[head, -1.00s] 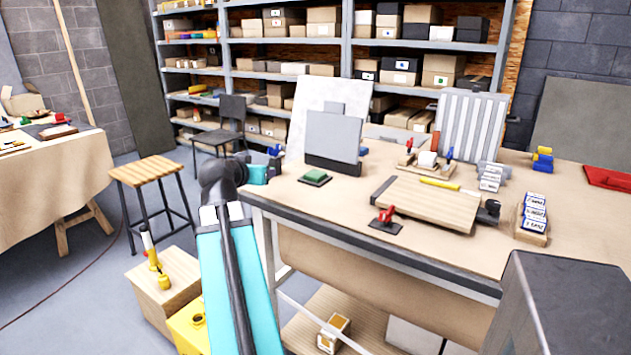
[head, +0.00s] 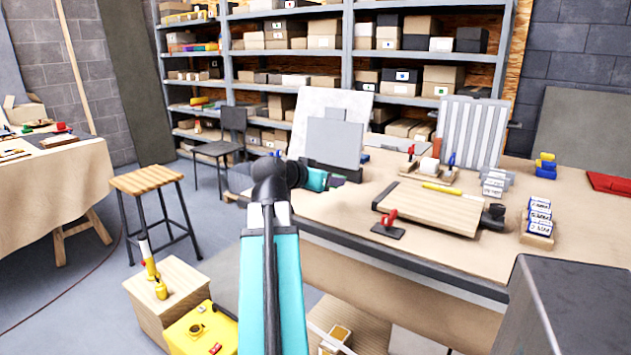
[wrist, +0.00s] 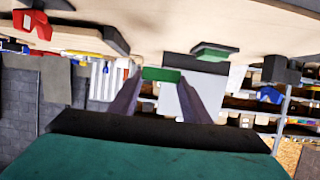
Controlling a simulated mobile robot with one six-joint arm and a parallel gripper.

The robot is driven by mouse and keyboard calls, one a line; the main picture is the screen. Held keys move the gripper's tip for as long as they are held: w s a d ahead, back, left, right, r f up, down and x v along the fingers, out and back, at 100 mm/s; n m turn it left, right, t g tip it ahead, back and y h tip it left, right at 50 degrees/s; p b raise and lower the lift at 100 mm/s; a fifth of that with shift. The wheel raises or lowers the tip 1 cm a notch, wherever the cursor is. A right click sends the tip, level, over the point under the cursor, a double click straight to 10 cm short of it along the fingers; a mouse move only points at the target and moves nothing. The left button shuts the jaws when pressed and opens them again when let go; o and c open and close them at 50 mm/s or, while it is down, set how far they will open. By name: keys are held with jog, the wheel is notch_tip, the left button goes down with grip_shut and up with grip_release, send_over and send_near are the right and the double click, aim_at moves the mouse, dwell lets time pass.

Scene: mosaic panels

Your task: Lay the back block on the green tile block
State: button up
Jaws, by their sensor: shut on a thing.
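My gripper (head: 337,181) is over the front left of the workbench in the head view, before the grey panel. In the wrist view, its two dark fingers (wrist: 158,90) close on a small green block (wrist: 160,74), which I take to be the back block. Its underside and far faces are hidden. A second green block on a dark base (wrist: 213,51), the green tile block, sits on the bench, apart from the held block and to its right in the wrist view. In the head view my arm hides it.
A grey panel (head: 334,142) stands upright in a dark holder. A stool (head: 147,181) is left of the bench. The bench front is clear by the clamp.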

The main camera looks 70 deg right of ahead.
jog(key=shift+w+d+r+p, duration=0.1)
jog(key=shift+d+r+p, duration=0.1)
jog(key=shift+p, duration=0.8)
jog(key=p, duration=0.4)
jog(key=d+p, duration=0.1)
jog(key=p, duration=0.3)
jog(key=shift+w+d, duration=0.25)
jog(key=shift+w, duration=0.1)
jog(key=p, duration=0.5)
jog(key=shift+w+d+p, duration=0.2)
jog(key=shift+p, duration=0.1)
jog(key=p, duration=0.5)
jog(key=shift+w+f, duration=0.15)
jog(key=shift+w+d+f+p, duration=0.25)
jog(key=shift+w+d+p, duration=0.45)
jog(key=shift+w+d, duration=0.75)
jog(key=shift+w+d+f+p, duration=0.25)
jog(key=shift+w+d+p, duration=0.65)
jog(key=shift+d, duration=1)
jog(key=shift+w+d+f+p, duration=0.25)
jog(key=shift+w+d+p, duration=0.3)
jog(key=shift+w+d, duration=0.95)
jog(key=shift+s+d, duration=0.15)
jog(key=shift+w+d, duration=0.2)
jog(key=shift+d, duration=0.1)
jog(key=shift+f+p, duration=1.2)
jog(key=shift+f, duration=0.6)
